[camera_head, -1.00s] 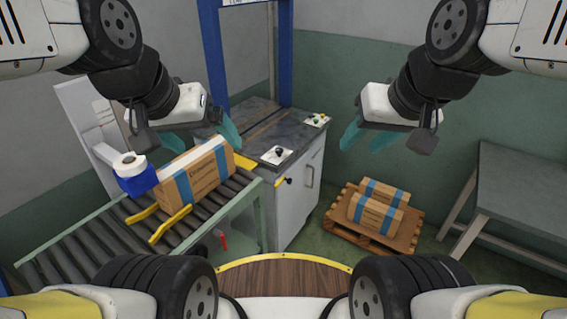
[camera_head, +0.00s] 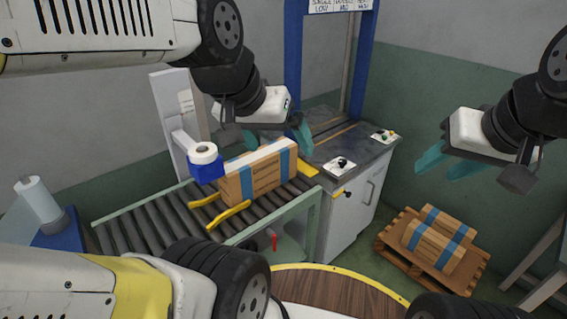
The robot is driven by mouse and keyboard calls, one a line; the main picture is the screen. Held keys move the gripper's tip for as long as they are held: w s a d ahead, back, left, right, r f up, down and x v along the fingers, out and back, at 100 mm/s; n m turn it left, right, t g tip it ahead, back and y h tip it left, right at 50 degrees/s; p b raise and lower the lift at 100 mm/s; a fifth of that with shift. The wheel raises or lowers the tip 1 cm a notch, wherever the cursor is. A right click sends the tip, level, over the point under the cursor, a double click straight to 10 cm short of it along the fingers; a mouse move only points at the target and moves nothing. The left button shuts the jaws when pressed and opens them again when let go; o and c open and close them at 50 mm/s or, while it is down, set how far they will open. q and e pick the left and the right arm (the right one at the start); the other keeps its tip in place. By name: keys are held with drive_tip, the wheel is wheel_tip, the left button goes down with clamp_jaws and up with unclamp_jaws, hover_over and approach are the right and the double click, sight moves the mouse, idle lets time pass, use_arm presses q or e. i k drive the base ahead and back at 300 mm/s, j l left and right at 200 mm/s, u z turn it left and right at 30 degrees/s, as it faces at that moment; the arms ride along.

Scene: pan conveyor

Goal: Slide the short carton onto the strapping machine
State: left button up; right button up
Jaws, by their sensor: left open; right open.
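The carton (camera_head: 262,174), brown with blue bands and a pale top, stands on the roller conveyor (camera_head: 150,220) next to yellow guide bars (camera_head: 229,215). The strapping machine (camera_head: 322,150), a dark-topped cabinet with a blue arch, adjoins the conveyor's right end. My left gripper (camera_head: 278,138) is open, with teal fingers, at the carton's upper far side. One finger is partly hidden near the carton's top and the other hangs near its right end; I cannot tell whether they touch it. My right gripper (camera_head: 447,164) is open and empty, right of the machine and in the air.
A tape dispenser with a blue body (camera_head: 206,168) stands beside the conveyor. A pallet (camera_head: 440,270) with two banded cartons (camera_head: 432,243) lies on the floor at right, near a grey table (camera_head: 545,262). A paper roll (camera_head: 40,198) stands at far left. Control panels (camera_head: 339,166) sit on the machine top.

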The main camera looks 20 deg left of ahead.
sight(250, 175)
drive_tip(key=u, duration=0.45)
drive_tip(key=i+j+u, duration=0.1)
drive_tip(key=u, duration=0.4)
drive_tip(key=i+u, duration=0.1)
drive_tip(key=u, duration=0.8)
drive_tip(key=i+u, duration=0.15)
drive_tip(key=u, duration=0.3)
